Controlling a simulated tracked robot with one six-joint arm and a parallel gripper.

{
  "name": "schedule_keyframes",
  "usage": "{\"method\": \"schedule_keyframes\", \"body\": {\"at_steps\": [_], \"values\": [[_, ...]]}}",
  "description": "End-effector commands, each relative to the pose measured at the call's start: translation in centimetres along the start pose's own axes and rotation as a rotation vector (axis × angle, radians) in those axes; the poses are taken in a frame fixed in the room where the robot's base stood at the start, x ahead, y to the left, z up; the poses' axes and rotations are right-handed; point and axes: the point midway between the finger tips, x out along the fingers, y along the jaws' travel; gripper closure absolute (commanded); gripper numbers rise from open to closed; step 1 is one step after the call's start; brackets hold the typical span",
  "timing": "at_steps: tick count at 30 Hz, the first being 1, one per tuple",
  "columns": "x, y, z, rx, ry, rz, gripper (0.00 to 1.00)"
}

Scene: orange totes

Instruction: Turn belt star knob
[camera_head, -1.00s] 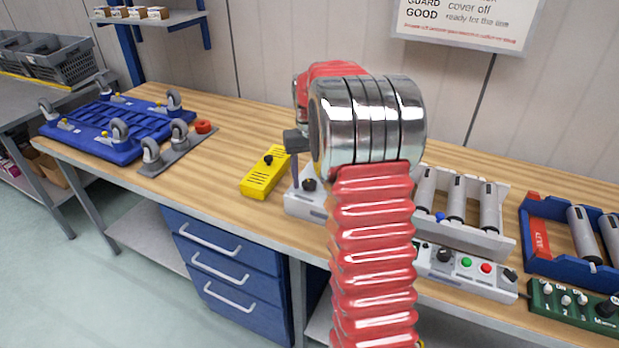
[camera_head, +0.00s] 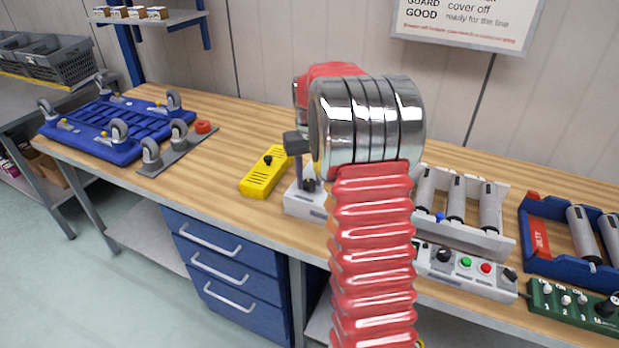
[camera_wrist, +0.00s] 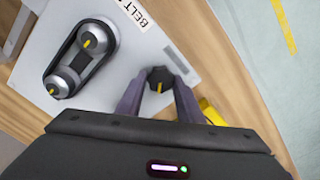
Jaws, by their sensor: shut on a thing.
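The black star knob (camera_wrist: 160,78) with a yellow mark sits on a light grey panel (camera_wrist: 125,72) labelled BELT in the wrist view. My gripper (camera_wrist: 160,92) is shut on the knob, with one dark finger on each side of it. To the left on the same panel, a black belt (camera_wrist: 76,60) runs around two metal pulleys with yellow marks. In the head view, the panel (camera_head: 303,204) stands near the bench's front edge. My arm hides much of it there, and only part of my gripper shows at the panel.
A yellow box (camera_head: 265,173) with a black knob lies just left of the panel. A grey control box (camera_head: 466,271) with buttons and a roller unit (camera_head: 470,238) stand to the right. A blue caster frame (camera_head: 105,130) is at the left. Bare bench top lies behind the yellow box.

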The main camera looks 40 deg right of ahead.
Motion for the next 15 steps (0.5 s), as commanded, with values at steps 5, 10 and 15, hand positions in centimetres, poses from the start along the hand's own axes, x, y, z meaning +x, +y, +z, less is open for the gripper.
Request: {"method": "schedule_keyframes", "body": {"at_steps": [5,10,15], "values": [[-0.03,0.00,0.00,0.033,0.000,0.000,0.89],[-0.03,0.00,0.01,0.125,0.000,0.000,0.89],[-0.04,0.00,0.02,0.212,0.000,0.000,0.89]]}}
